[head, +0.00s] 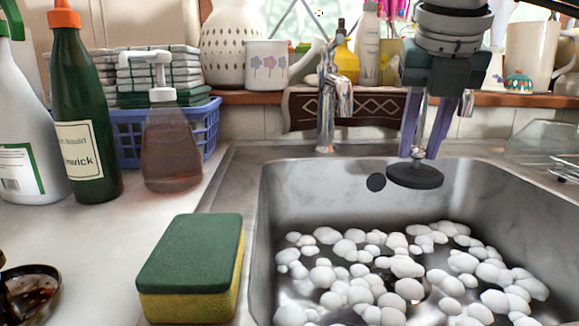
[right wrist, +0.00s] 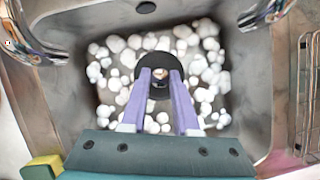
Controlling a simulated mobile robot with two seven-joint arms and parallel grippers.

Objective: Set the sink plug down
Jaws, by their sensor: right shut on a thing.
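The sink plug (head: 414,177) is a flat black disc with a small metal knob on top. My right gripper (head: 418,154) points down with its two purple fingers shut on this knob. The plug hangs roughly level over the metal sink (head: 335,197), near its back wall and above the foam. In the right wrist view the black disc (right wrist: 127,61) shows beyond the fingertips (right wrist: 160,74), with white foam below it. The drain is not clearly visible under the foam. My left gripper is not in view.
A tap (head: 328,100) stands behind the sink, left of my right gripper. A green and yellow sponge (head: 190,265) lies on the counter at the sink's left edge. A soap dispenser (head: 172,150) and bottles stand farther left. White foam (head: 405,267) covers much of the sink floor.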

